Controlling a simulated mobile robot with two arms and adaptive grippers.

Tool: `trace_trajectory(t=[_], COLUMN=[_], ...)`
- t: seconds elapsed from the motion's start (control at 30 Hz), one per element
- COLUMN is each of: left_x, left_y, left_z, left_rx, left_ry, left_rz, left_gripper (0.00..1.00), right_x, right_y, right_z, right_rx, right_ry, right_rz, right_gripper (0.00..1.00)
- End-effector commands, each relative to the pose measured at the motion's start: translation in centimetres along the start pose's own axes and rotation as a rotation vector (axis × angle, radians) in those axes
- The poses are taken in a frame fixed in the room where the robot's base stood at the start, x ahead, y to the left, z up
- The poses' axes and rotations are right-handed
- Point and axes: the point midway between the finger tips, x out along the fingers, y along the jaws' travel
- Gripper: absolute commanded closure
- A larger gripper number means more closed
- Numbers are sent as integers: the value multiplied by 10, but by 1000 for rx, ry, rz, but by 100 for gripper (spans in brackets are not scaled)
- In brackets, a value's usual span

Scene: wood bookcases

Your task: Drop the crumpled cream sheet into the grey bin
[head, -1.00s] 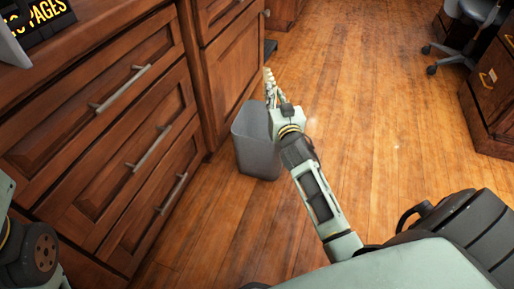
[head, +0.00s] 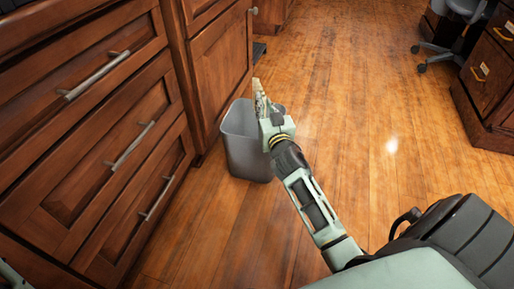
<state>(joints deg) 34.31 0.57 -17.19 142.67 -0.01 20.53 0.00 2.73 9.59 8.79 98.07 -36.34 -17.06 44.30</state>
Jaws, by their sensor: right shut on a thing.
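The grey bin (head: 240,150) stands on the wood floor beside the drawer cabinet, with its open top facing up. My right gripper (head: 258,88) is at the bin's right rim in the picture, pointing away from me, and appears to be above it. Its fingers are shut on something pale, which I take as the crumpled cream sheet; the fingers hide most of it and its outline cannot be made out. The inside of the bin is partly hidden by the gripper. My left gripper is out of view.
A wood drawer cabinet (head: 90,150) with metal handles fills the left side, close to the bin. Another wood cabinet (head: 490,85) and a wheeled chair (head: 445,45) stand at the upper right. The floor (head: 350,110) between is clear.

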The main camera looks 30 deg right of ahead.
Motion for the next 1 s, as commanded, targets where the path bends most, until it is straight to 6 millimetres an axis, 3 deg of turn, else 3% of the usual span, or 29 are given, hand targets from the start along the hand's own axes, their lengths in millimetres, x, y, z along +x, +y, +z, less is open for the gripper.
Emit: trace_trajectory(t=[0.17,0.2,0.43,0.77,1.0], left_x=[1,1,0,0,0], left_y=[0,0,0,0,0], left_z=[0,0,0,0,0], left_rx=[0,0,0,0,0], left_ry=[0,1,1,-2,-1], left_rz=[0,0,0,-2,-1], left_gripper=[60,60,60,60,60], right_x=[0,0,0,-1,-33], right_y=[0,0,0,0,0], right_z=[0,0,0,0,1], right_rx=[0,0,0,0,2], right_ry=[0,0,0,-1,-3], right_rz=[0,0,0,0,-1], right_gripper=[96,84,64,63,63])
